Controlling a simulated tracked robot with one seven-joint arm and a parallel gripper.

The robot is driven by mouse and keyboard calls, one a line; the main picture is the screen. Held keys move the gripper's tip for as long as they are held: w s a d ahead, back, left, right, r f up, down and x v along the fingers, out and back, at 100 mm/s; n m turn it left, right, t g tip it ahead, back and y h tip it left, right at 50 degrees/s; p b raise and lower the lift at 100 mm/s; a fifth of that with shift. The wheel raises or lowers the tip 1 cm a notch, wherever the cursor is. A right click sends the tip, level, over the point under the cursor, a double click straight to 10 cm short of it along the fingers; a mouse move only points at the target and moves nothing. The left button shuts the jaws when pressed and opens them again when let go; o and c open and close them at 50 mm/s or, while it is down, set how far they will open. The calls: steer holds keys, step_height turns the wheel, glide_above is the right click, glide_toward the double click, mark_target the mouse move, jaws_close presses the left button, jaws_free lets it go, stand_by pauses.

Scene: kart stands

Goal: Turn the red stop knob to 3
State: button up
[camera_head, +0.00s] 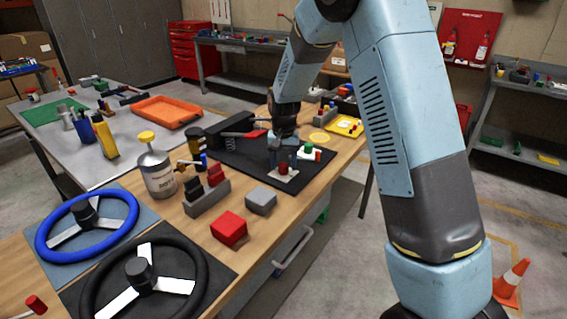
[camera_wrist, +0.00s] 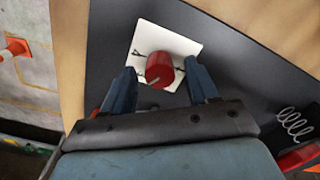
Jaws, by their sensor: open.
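The red stop knob (camera_wrist: 160,70) stands on a white square plate (camera_wrist: 185,45) with dark marks around it. A pale pointer line shows on the knob's side facing the gripper; I cannot read any numbers. In the head view the knob (camera_head: 283,169) sits on its plate (camera_head: 290,178) on the black mat. My gripper (camera_wrist: 160,83) is open, with one blue finger on each side of the knob. I cannot tell whether either finger touches it. In the head view my gripper (camera_head: 283,160) is just above and around the knob.
A grey box (camera_head: 261,200) and a red box (camera_head: 229,229) stand nearer on the wooden bench. A small white plate with green and red buttons (camera_head: 310,153) lies right of the gripper. A black pedal-like unit (camera_head: 205,135) is at left on the mat. A coiled spring (camera_wrist: 294,124) shows in the wrist view.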

mark_target(284, 164)
steer(key=shift+r, duration=0.1)
step_height(284, 164, up, 14)
steer(key=shift+f, duration=0.25)
stand_by(0.5)
